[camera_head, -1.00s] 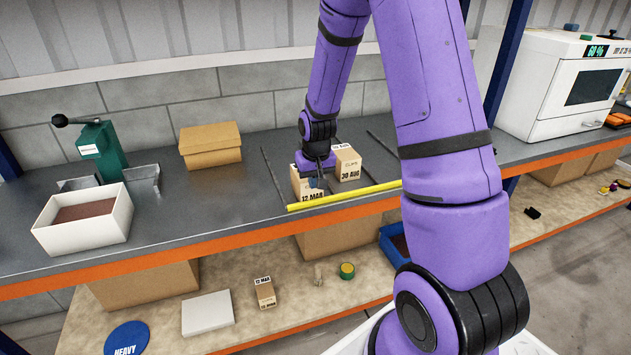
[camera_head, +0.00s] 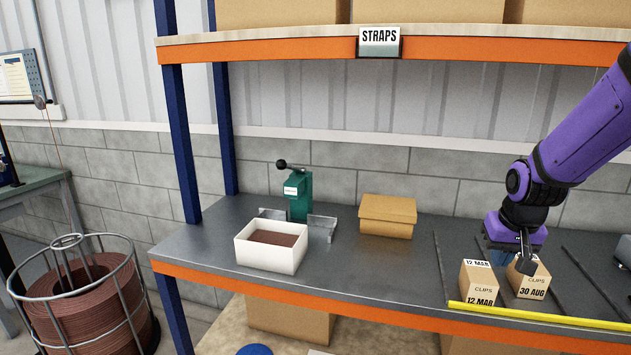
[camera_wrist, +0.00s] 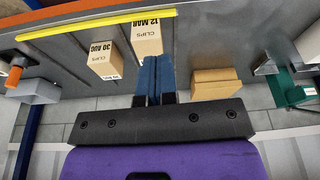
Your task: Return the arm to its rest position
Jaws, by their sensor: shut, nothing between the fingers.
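My gripper (camera_head: 481,254) hangs low over the metal bench at the right of the head view, by two small carton boxes. In the wrist view its blue fingers (camera_wrist: 152,62) are together, with nothing between them. The 12 MAR clips box (camera_head: 478,284) stands upright at the yellow strip; it also shows just beyond the fingertips in the wrist view (camera_wrist: 146,40). The 30 AUG clips box (camera_head: 530,284) stands to its right, partly hidden by my wrist. Whether the fingers touch a box, I cannot tell.
A yellow strip (camera_head: 540,316) runs along the bench's front edge, with thin dark dividers behind it. A lidded cardboard box (camera_head: 388,216), a white tray (camera_head: 271,261) and a green lever press (camera_head: 298,194) stand further left. A shelf labelled STRAPS (camera_head: 379,39) is overhead.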

